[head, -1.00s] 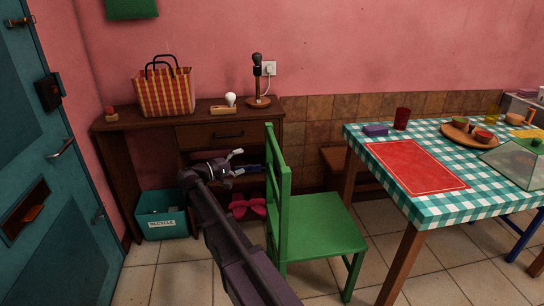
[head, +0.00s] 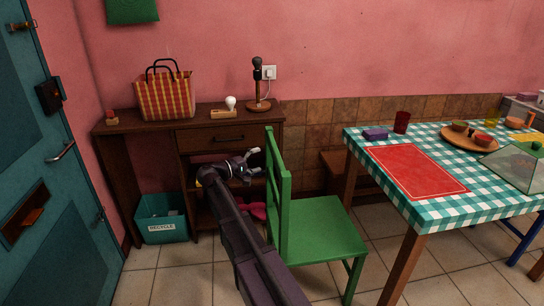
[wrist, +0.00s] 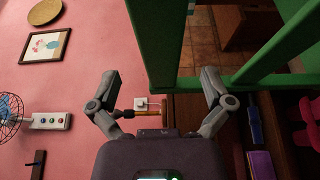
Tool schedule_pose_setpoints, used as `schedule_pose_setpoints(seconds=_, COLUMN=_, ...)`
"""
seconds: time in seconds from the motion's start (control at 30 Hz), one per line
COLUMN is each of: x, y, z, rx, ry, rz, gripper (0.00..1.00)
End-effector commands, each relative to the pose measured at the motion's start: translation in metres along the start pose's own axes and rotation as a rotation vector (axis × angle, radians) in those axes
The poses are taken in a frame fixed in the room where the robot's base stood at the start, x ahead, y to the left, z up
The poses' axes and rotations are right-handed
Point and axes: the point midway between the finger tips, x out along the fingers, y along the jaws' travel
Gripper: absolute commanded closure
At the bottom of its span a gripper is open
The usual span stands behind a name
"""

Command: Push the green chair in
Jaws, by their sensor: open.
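The green chair (head: 318,228) stands upright on the tiled floor, left of the table (head: 470,210) and apart from it, with its seat towards the table and its backrest on the left. My gripper (head: 257,162) is open and empty, just left of the chair's backrest in the head view. In the wrist view, green backrest bars (wrist: 155,45) show just beyond the open fingers of my gripper (wrist: 160,76). I cannot tell whether a fingertip touches the backrest.
A wooden desk (head: 155,126) with a checked bag (head: 165,96) and a lamp (head: 257,84) stands against the pink wall. A teal recycle bin (head: 162,222) is beneath it. A red mat (head: 418,172) lies on the checked tablecloth. A dark bench (head: 333,160) is behind the chair.

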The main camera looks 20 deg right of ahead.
Motion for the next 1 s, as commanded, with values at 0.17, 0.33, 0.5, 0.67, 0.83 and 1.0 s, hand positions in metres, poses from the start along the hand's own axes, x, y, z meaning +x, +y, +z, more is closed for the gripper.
schedule_pose_setpoints(seconds=0.17, x=0.028, y=0.0, z=0.0, rx=0.0, ry=-0.002, rz=0.0, gripper=0.0)
schedule_pose_setpoints(seconds=0.33, x=0.051, y=0.0, z=0.0, rx=0.0, ry=-0.001, rz=0.0, gripper=0.0)
schedule_pose_setpoints(seconds=0.5, x=0.066, y=0.0, z=0.0, rx=0.0, ry=-0.001, rz=0.0, gripper=0.0)
schedule_pose_setpoints(seconds=0.67, x=0.072, y=0.0, z=0.0, rx=0.0, ry=0.0, rz=0.0, gripper=0.0)
schedule_pose_setpoints(seconds=0.83, x=0.073, y=0.0, z=0.0, rx=0.0, ry=0.001, rz=0.0, gripper=0.0)
schedule_pose_setpoints(seconds=1.0, x=0.073, y=0.0, z=0.0, rx=0.0, ry=0.0, rz=0.0, gripper=0.09)
